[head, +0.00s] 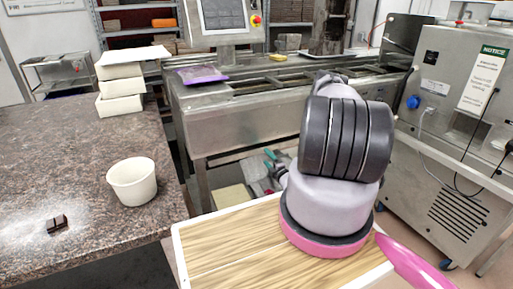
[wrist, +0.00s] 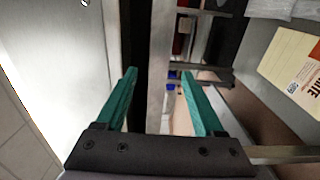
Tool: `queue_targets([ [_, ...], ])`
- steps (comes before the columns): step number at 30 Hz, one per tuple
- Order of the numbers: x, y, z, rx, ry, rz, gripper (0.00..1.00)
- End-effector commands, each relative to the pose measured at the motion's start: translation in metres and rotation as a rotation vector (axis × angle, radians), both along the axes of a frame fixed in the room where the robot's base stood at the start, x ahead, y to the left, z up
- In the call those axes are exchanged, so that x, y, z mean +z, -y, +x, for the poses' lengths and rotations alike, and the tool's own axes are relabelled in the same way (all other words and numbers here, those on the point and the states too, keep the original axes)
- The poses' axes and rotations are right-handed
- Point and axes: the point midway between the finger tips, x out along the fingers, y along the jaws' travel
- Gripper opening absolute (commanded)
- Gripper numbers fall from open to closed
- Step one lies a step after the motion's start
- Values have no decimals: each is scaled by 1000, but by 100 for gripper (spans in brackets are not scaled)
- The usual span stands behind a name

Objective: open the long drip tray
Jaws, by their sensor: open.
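The steel mould line (head: 235,132) stands beyond the worktop in the head view. I cannot surely tell the long drip tray from the line's other steel parts. My gripper (head: 272,160) shows in the head view as teal fingers low in front of the line, partly hidden by my arm. In the wrist view my gripper (wrist: 167,92) is open, its two teal fingers wide apart. A narrow pale bar (wrist: 160,65) runs between the fingers in the picture, with dark gaps beside it. It may be the tray's edge or handle; contact is not visible.
A pale steel panel (wrist: 60,50) fills the wrist view's left side. A cream labelled packet (wrist: 290,62) lies at its right. The dark stone worktop (head: 75,165) holds a white tub (head: 132,181), stacked white boxes (head: 120,90) and chocolate (head: 57,224). A steel machine (head: 455,110) stands right.

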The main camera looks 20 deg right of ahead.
Motion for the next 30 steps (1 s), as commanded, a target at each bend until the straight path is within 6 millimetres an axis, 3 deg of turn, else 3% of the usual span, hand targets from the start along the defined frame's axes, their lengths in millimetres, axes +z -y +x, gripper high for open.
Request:
queue_targets([
  [15,2,-4,88,6,4,-4,70],
  [21,2,-5,101,5,2,-3,70],
  [29,1,-5,102,4,2,-2,70],
  [30,1,-5,102,4,2,-2,58],
])
